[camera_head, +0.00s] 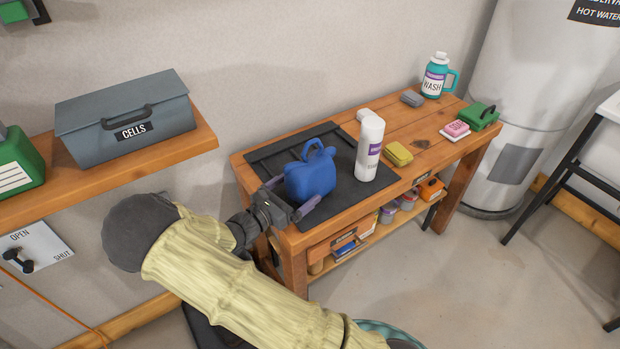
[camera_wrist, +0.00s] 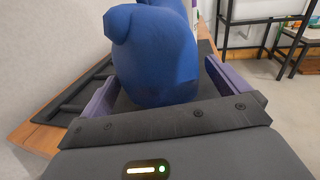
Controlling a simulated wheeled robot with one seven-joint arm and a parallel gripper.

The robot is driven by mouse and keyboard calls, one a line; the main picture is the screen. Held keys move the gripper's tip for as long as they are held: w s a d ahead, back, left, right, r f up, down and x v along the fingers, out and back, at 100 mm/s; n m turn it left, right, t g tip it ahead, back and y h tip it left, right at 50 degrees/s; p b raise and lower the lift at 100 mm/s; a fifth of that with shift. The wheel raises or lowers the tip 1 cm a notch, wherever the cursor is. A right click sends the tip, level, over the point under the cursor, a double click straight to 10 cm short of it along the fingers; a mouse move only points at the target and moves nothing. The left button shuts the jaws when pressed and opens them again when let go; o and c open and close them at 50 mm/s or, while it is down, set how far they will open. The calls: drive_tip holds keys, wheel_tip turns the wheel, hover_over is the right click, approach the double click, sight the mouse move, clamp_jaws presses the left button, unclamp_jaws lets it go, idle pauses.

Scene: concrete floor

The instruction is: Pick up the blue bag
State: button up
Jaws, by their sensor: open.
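The blue bag (camera_head: 311,174) stands upright on a black mat (camera_head: 275,159) near the left end of the wooden workbench, its handle loop on top. In the wrist view the blue bag (camera_wrist: 155,52) fills the upper middle, its top cut off by the frame edge. My gripper (camera_head: 291,199) is at the bench's front left edge, low beside the bag. In the wrist view my gripper (camera_wrist: 160,92) is open, with one purple finger on each side of the bag's lower part. I cannot tell whether either finger touches it.
A white bottle (camera_head: 369,149) stands close right of the bag. Beyond it are a yellow block (camera_head: 398,154), a grey block (camera_head: 411,98), a pink block (camera_head: 457,129), a green case (camera_head: 482,116) and a wash jug (camera_head: 436,77). A shelf (camera_head: 185,142) with a grey box (camera_head: 127,119) is at left.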

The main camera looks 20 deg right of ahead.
sight(305, 164)
drive_tip(key=x, duration=0.3)
drive_tip(key=shift+w+d+r, duration=0.1)
drive_tip(key=shift+d, duration=0.2)
drive_tip(key=c, duration=1)
drive_tip(key=shift+o, duration=0.2)
wheel_tip(305, 164, up, 10)
drive_tip(key=shift+r+p, duration=0.1)
drive_tip(key=shift+p, duration=0.8)
